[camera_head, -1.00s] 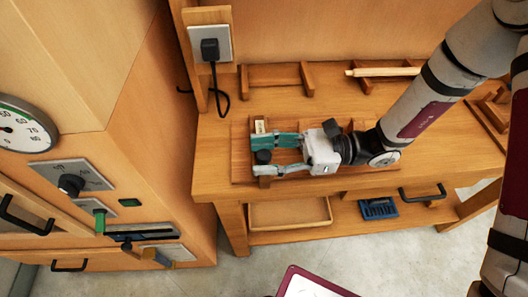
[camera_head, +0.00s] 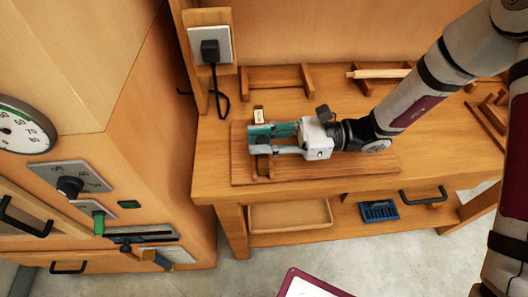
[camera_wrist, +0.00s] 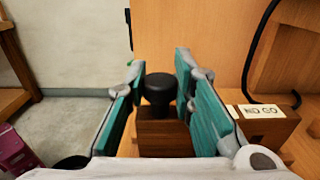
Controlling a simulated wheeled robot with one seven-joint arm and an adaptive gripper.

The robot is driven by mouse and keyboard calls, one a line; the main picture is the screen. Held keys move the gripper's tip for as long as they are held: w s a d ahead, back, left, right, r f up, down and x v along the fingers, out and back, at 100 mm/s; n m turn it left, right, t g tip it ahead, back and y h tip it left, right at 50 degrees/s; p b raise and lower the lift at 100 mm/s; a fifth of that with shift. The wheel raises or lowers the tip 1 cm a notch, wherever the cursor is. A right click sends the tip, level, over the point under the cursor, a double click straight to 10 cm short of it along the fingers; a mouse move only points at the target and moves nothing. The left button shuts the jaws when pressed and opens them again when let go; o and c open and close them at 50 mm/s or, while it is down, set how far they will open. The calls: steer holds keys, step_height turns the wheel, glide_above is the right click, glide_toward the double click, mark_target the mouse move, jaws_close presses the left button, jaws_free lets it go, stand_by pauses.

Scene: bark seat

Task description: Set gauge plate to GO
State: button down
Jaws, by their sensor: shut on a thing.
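The gauge is a wooden fixture on a flat wooden board (camera_head: 340,170) on the bench. In the wrist view a black knob (camera_wrist: 160,88) stands upright on a wooden block (camera_wrist: 164,133). A wooden bar at the right carries a pale label (camera_wrist: 258,110) that reads "NO GO"; it also shows small in the head view (camera_head: 259,117). My gripper (camera_head: 262,139) lies level over the fixture, with its teal fingers either side of the knob and shut on it. The fingers hide most of the knob and fixture in the head view. I see no separate GO label.
A black plug sits in a wall socket (camera_head: 210,48) behind the bench, its cord hanging down. Wooden racks and a pale rod (camera_head: 378,73) lie at the back. A cabinet with a dial (camera_head: 22,130) and knobs stands at left. A blue tray (camera_head: 379,210) is on the lower shelf.

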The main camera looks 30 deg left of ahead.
steer(key=shift+w+a, duration=0.3)
steer(key=shift+w, duration=0.35)
steer(key=c, duration=1.3)
jaws_free()
steer(key=shift+c, duration=0.2)
steer(key=v, duration=1.2)
